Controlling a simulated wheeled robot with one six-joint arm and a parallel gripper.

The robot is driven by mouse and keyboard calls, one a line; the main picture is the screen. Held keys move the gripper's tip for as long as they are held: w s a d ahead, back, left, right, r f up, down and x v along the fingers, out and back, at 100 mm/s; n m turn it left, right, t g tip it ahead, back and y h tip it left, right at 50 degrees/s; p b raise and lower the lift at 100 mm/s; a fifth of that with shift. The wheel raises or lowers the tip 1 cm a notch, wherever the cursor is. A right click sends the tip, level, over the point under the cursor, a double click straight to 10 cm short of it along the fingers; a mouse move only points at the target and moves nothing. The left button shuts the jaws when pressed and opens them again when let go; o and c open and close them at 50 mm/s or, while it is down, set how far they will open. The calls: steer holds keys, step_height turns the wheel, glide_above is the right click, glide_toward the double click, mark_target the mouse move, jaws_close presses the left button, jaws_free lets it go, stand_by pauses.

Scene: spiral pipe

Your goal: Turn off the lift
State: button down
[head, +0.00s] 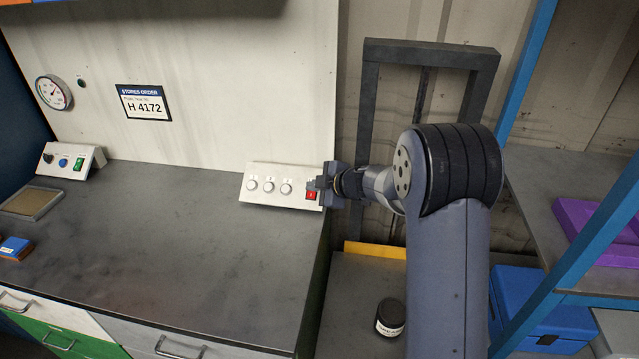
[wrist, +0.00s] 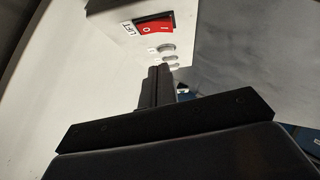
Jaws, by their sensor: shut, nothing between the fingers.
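A white control box (head: 262,198) sits at the back right of the grey worktop, with round white knobs and a red rocker switch (head: 311,196) at its right end. In the wrist view the red switch (wrist: 155,29) shows white marks and a label reading LIFT (wrist: 127,27) beside it. My gripper (head: 318,184) is shut and empty, right at the switch end of the box in the head view. In the wrist view its closed fingers (wrist: 157,72) appear below the switch and knobs. I cannot tell whether the fingertips touch the box.
A dark upright frame (head: 430,50) stands behind my arm, above a grey surface with a yellow edge (head: 374,250). A black jar (head: 390,317) stands there. Another control box (head: 72,162) sits at far left. Blue shelf posts (head: 527,70) and a blue case (head: 540,310) are right.

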steer(key=w+r+v, duration=0.1)
steer(key=v, duration=0.8)
steer(key=shift+d+r, duration=0.15)
steer(key=shift+d, duration=0.3)
